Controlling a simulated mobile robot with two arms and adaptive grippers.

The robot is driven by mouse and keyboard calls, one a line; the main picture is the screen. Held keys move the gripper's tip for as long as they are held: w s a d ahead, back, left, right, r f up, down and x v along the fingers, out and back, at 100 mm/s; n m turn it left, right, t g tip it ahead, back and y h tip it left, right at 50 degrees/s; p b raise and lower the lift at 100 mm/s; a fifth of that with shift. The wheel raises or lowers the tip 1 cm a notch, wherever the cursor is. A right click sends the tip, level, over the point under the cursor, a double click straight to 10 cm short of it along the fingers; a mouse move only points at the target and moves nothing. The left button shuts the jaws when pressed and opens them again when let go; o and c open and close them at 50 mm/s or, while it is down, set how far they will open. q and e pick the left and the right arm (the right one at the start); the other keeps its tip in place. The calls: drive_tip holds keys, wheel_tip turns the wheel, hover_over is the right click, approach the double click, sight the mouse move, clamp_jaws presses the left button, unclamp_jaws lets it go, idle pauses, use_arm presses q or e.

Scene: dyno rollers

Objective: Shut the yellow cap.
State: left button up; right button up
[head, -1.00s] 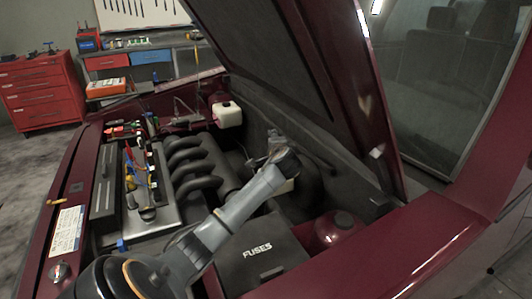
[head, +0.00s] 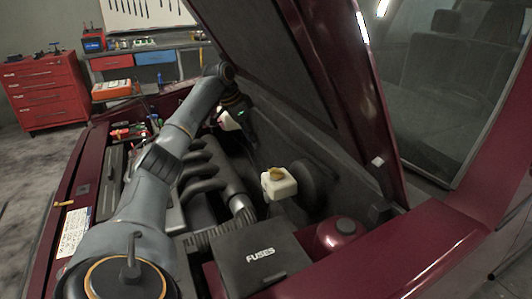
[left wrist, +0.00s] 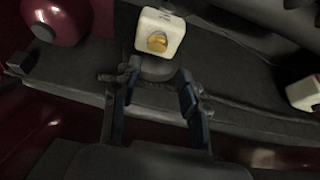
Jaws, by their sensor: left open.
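The yellow cap (head: 276,173) sits on top of a white reservoir (head: 281,188) against the dark rear wall of the engine bay. In the left wrist view the cap (left wrist: 157,42) appears as a yellow disc on the white reservoir (left wrist: 172,25); I cannot tell how far it is closed. My left gripper (head: 249,132) is farther back in the bay, beside a second white reservoir (head: 229,121), apart from the cap. In the left wrist view its fingers (left wrist: 157,88) are spread and empty, with the capped reservoir beyond their tips. My right gripper is not in view.
The raised hood (head: 320,80) leans over the bay on the right. A black fuse box (head: 261,258) and a round dark red reservoir (head: 340,229) lie in front. Dark curved engine pipes (head: 207,165) fill the middle. A red tool cabinet (head: 45,90) stands far left.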

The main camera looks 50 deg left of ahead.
sight(269, 171)
use_arm(q)
drive_tip(key=x, duration=1.3)
drive_tip(key=shift+f+p, duration=0.15)
drive_tip(key=shift+p, duration=0.25)
drive_tip(key=shift+f, duration=0.1)
clamp_jaws()
